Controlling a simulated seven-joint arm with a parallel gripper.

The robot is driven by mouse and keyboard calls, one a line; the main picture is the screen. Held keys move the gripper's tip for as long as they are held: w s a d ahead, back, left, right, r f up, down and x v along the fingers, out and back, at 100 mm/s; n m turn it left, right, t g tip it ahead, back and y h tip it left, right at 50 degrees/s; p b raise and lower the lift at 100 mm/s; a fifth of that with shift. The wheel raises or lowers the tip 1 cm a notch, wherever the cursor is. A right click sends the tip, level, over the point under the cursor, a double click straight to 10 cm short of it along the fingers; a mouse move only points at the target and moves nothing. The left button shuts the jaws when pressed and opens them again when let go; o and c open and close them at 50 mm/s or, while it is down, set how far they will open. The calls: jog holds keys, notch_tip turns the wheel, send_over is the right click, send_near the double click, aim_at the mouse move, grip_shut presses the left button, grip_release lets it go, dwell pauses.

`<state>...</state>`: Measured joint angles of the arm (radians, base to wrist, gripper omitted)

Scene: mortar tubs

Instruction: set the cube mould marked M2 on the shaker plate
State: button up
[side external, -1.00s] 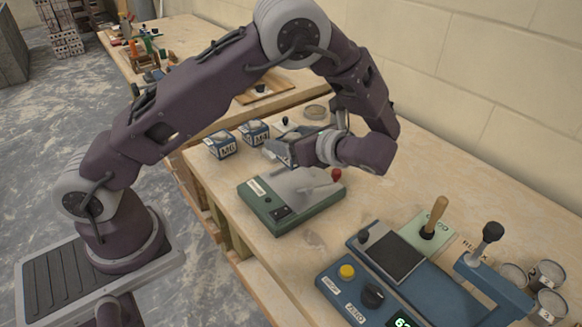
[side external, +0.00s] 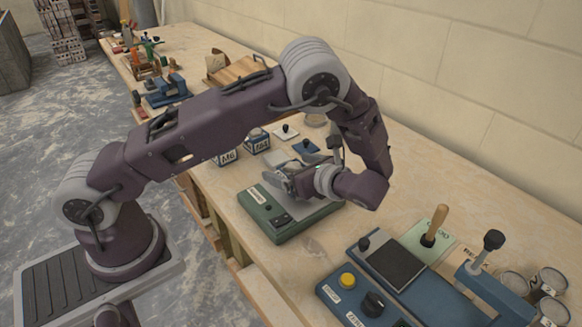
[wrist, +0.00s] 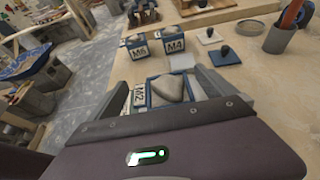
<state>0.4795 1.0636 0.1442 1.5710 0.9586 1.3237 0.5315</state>
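The cube mould marked M2 (wrist: 140,96) is a blue-edged box with a white label and a grey mound of mortar in it. It sits between the two fingers of my gripper (wrist: 165,90) in the wrist view, and the fingers look closed on its sides. In the side view my gripper (side external: 292,180) is over the green shaker (side external: 272,217), whose grey plate (side external: 306,208) is partly covered by it. The mould's underside is hidden, so I cannot tell whether it touches the plate.
Moulds M6 (side external: 226,158) and M4 (side external: 257,140) stand behind the shaker. A white lid (side external: 287,132) and a blue lid (side external: 306,147) with dark knobs lie nearby. A blue machine (side external: 345,283) with a yellow button stands at the front right.

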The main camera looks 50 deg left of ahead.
jog(key=shift+d+r, duration=0.2)
jog(key=v, duration=1.2)
jog(key=s+a+r+n+h, duration=0.5)
jog(key=s+r+n+h, duration=0.3)
jog(key=s+r, duration=0.3)
jog(key=s+d+r+n+t+h, duration=0.1)
jog(key=s+r+n+t+h, duration=0.1)
jog(key=s+n, duration=0.3)
jog(key=s+d+r+n+t+h, duration=0.1)
jog(key=s+r+n+t+h, duration=0.2)
jog(key=s+n, duration=0.2)
jog(key=shift+s+t+h, duration=0.3)
jog(key=shift+s, duration=0.6)
